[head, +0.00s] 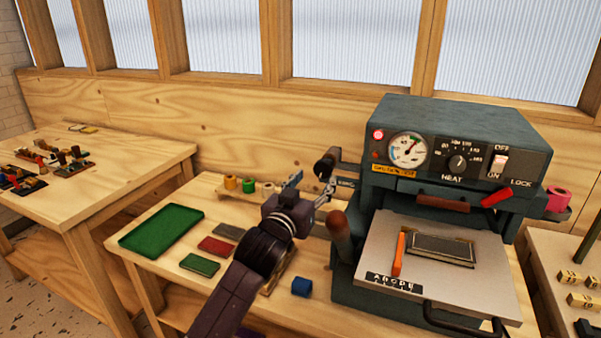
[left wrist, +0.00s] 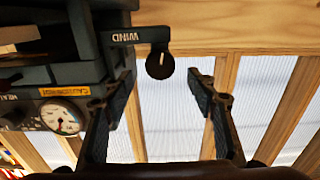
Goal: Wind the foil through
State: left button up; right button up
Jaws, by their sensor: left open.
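The grey foil press (head: 455,140) stands on the wooden bench, with a lit red lamp, a gauge, a HEAT dial and an ON/OFF switch. A crank arm marked WIND (head: 346,182) sticks out at its left side and ends in a dark round knob (head: 325,163). A pink foil roll (head: 558,200) sits at the press's right side. My left gripper (head: 310,184) is open beside the crank. In the left wrist view the knob (left wrist: 160,66) shows between and beyond the spread fingers (left wrist: 160,85), apart from both. My right gripper is not in view.
A brown-handled lever (head: 340,232) rises close to my left wrist. The plate (head: 450,280) with an orange strip is below the press head. Green, yellow and white rolls (head: 248,185) stand on a rack at the back. A green tray (head: 162,230) lies left; a blue block (head: 301,287) lies in front.

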aim_at(322, 170)
pick_arm(q)
jog(key=shift+p+x, duration=0.6)
jog(key=shift+x, duration=3.3)
jog(key=shift+f, duration=0.15)
jog(key=c, duration=1.2)
jog(key=shift+m, duration=0.4)
